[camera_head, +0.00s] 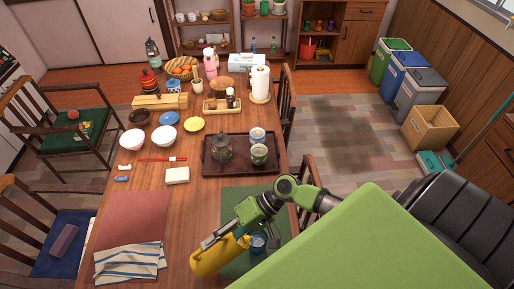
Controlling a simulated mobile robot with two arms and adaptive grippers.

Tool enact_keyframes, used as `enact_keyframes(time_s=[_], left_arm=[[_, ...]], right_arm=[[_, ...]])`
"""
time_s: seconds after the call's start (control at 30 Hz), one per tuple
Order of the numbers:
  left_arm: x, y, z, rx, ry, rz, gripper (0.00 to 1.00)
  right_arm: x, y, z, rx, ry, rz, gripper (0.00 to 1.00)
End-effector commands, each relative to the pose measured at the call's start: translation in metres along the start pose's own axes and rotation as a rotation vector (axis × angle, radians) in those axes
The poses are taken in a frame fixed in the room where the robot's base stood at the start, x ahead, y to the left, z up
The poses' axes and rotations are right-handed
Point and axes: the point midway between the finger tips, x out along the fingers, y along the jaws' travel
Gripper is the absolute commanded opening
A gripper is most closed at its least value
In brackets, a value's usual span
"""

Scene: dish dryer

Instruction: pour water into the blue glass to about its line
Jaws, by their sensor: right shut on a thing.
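My right gripper (241,237) is shut on a yellow pitcher (212,259). The pitcher is tilted onto its side, low over the green placemat (237,199) at the front of the table. The blue glass (258,243) stands on the green placemat just right of the pitcher and close to my right gripper. The arm and gripper partly surround it in the picture. Its line, its water level and any stream of water are too small to make out. I cannot tell whether the pitcher touches the glass. My left gripper is not in view.
A dark tray (211,169) behind the green placemat holds a teapot (222,148) and two cups. A red placemat (133,217) and striped cloth (130,262) lie to the left. Bowls, plates and a paper roll (260,84) crowd the table's far half. Chairs stand along both sides.

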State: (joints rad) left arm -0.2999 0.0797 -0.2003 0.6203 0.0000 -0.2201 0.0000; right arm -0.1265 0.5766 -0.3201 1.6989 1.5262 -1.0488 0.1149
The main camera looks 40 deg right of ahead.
Motion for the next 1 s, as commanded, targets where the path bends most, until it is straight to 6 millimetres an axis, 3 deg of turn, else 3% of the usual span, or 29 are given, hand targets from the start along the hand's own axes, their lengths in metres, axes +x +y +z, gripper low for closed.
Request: enact_keyframes(time_s=[1.0], left_arm=[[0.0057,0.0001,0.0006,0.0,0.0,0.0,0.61]], right_arm=[[-0.0035,-0.0025,-0.0004,-0.001,0.001,-0.03,0.0]])
